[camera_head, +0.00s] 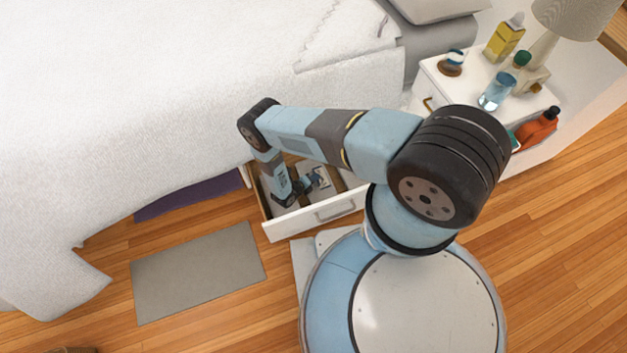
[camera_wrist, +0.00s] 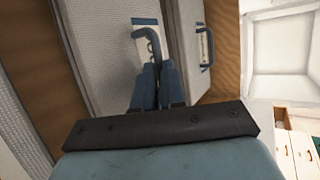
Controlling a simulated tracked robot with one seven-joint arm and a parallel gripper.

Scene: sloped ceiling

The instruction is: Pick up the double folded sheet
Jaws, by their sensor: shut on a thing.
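A small pale piece, which looks like the folded sheet (camera_head: 319,171), shows inside the open white drawer (camera_head: 300,224) in the head view. My gripper (camera_head: 311,182) reaches down into the drawer at this piece. In the wrist view my gripper (camera_wrist: 156,68) has its blue fingers close together, shut on a whitish piece (camera_wrist: 145,43) that looks like the sheet. The fingers hide part of it, and its folds are too small to make out. I cannot tell whether it is clear of the drawer bottom.
The white bed (camera_head: 150,100) rises beside the drawer. A white nightstand (camera_head: 437,75) carries a lamp (camera_head: 570,18) and several bottles. A red bottle (camera_head: 538,127) shows beside it. A grey mat (camera_head: 200,272) lies on the wooden floor, with clear floor around it.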

